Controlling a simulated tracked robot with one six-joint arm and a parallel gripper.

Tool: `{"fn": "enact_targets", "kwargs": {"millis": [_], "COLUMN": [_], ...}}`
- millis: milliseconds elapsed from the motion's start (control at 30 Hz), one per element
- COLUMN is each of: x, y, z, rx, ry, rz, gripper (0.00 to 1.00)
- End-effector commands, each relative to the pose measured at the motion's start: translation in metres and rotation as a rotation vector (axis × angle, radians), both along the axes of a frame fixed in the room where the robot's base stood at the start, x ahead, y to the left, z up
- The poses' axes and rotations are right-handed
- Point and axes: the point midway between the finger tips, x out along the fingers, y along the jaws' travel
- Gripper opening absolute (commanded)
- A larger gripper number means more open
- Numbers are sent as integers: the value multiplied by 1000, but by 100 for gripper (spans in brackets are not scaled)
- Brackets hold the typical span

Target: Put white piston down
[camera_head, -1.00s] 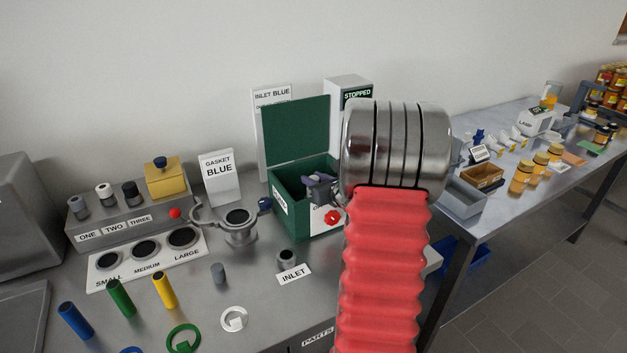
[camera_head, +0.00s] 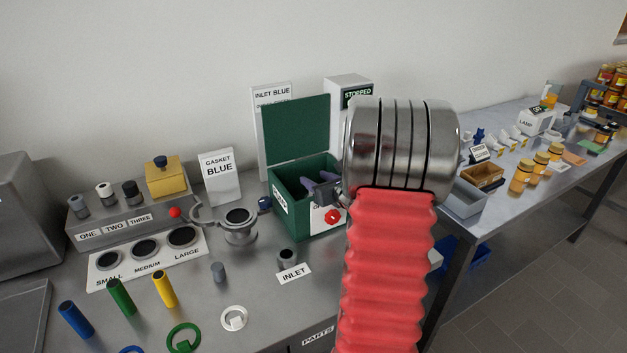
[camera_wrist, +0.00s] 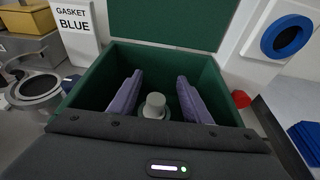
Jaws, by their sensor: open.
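A pale grey-white stepped piece that looks like the white piston (camera_wrist: 154,106) stands inside the green box in the wrist view. It sits between my two purple fingers, with a gap on each side. My gripper (camera_wrist: 158,98) is open, its fingers reaching into the green box (camera_wrist: 223,94). In the head view my gripper (camera_head: 324,186) is at the opening of the green box (camera_head: 290,217), whose lid stands raised. The box's front wall and my arm hide the piston there.
A metal clamp fitting (camera_head: 240,226) and the INLET cup (camera_head: 287,258) stand left of and in front of the box. A red knob (camera_head: 333,217) is on its front. A GASKET BLUE sign (camera_head: 220,177) stands behind. Coloured cylinders and rings lie at the front left.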

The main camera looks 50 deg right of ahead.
Motion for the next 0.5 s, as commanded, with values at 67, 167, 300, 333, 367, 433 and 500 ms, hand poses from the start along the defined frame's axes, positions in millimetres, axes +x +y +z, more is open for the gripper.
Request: {"fn": "enact_targets", "kwargs": {"millis": [67,167,300,333,367,433,500], "x": [-10,-25,-45,-49,-53,-63,-73], "y": [3,7,13,15,16,19,22], "z": [4,9,15,16,18,21,24], "rx": [-1,-1,-1,-1,-2,-1,-1], "ry": [-1,-2,0,0,-1,-1,-1], "rz": [-1,-2,-2,-2,-2,-2,-2], "gripper": [44,44,44,44,44,44,44]}}
